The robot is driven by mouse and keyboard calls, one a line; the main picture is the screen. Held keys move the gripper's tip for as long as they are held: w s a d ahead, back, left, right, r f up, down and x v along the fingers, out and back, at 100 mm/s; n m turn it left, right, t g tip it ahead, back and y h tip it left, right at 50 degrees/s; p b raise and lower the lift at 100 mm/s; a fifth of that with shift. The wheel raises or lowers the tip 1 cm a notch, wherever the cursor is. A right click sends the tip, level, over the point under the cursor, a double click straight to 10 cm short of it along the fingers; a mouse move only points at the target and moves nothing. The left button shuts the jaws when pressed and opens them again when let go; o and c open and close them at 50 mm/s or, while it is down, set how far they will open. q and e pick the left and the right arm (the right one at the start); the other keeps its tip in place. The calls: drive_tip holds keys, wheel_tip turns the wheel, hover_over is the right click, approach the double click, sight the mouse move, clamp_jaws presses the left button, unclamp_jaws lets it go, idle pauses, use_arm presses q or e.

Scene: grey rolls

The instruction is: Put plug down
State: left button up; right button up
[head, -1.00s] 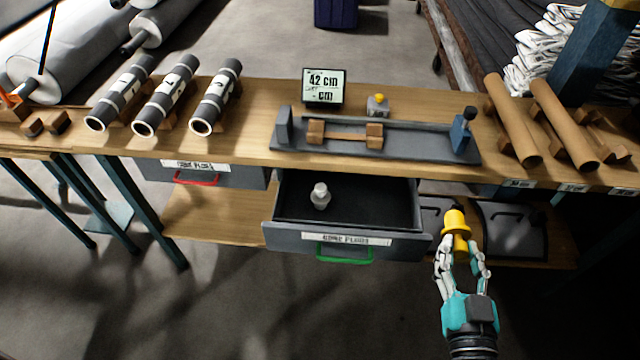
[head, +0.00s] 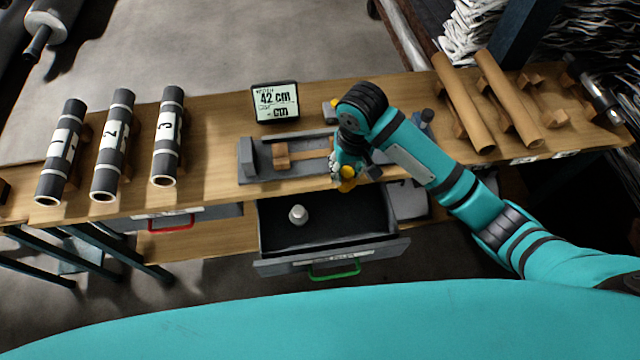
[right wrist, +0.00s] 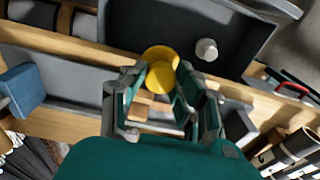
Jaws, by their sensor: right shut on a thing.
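A yellow plug (head: 347,178) is in my right gripper (head: 347,170), above the bench's front edge near the right end of the open drawer. In the right wrist view the plug (right wrist: 160,62) sits between the two fingers of my right gripper (right wrist: 160,82), which is shut on it. The open drawer (head: 385,243) has a green handle and a dark inside. A white plug (head: 298,214) stands in it and also shows in the right wrist view (right wrist: 206,49). My left gripper is not in view.
A grey measuring cradle (head: 252,165) with wooden blocks lies on the bench behind the gripper. A display (head: 276,102) reading 42 cm stands behind it. Numbered grey rolls (head: 115,140) lie left, brown tubes (head: 462,105) right. The drawer floor beside the white plug is bare.

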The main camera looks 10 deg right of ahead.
drive_tip(key=shift+w+d+r+g, duration=0.15)
drive_tip(key=shift+d+r+g, duration=0.15)
drive_tip(key=shift+d+r, duration=0.6)
drive_tip(key=shift+d+f, duration=0.1)
drive_tip(key=shift+d, duration=0.2)
wheel_tip(320, 180, down, 17)
drive_tip(key=shift+f+p, duration=0.1)
drive_tip(key=shift+p, duration=0.55)
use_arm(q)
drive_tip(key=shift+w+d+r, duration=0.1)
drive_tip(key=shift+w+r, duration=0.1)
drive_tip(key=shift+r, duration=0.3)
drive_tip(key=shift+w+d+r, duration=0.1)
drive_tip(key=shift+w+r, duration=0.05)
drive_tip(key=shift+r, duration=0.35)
use_arm(e)
drive_tip(key=shift+a+f, duration=0.1)
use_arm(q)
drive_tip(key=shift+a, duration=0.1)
use_arm(e)
drive_tip(key=o, duration=0.9)
drive_tip(key=shift+f, duration=0.1)
